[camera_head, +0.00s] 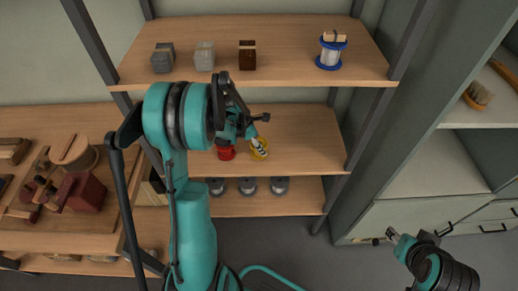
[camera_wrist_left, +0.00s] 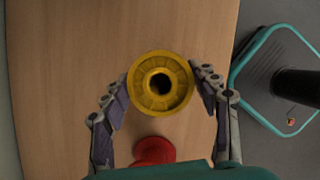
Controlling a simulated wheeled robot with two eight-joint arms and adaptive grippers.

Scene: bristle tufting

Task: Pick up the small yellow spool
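The small yellow spool (camera_head: 260,150) is on the middle shelf, partly hidden by my left gripper (camera_head: 254,122) in the head view. In the left wrist view the spool (camera_wrist_left: 177,101) is seen end-on, with a round flange and a dark centre hole. The fingers of my left gripper (camera_wrist_left: 159,76) are spread on either side of its flange, very close to it. I cannot tell whether they touch it. A red spool (camera_wrist_left: 153,150) stands close beside it, nearer the palm. My right gripper (camera_head: 392,236) is low at the right, far from the shelf; its fingers are unclear.
The upper shelf (camera_head: 290,80) holds several blocks and a blue-flanged spool (camera_head: 330,52). Several grey spools (camera_head: 248,186) stand on the lower shelf. A wooden bench (camera_head: 75,236) with tools is at the left. The middle shelf (camera_head: 315,145) is clear right of the yellow spool.

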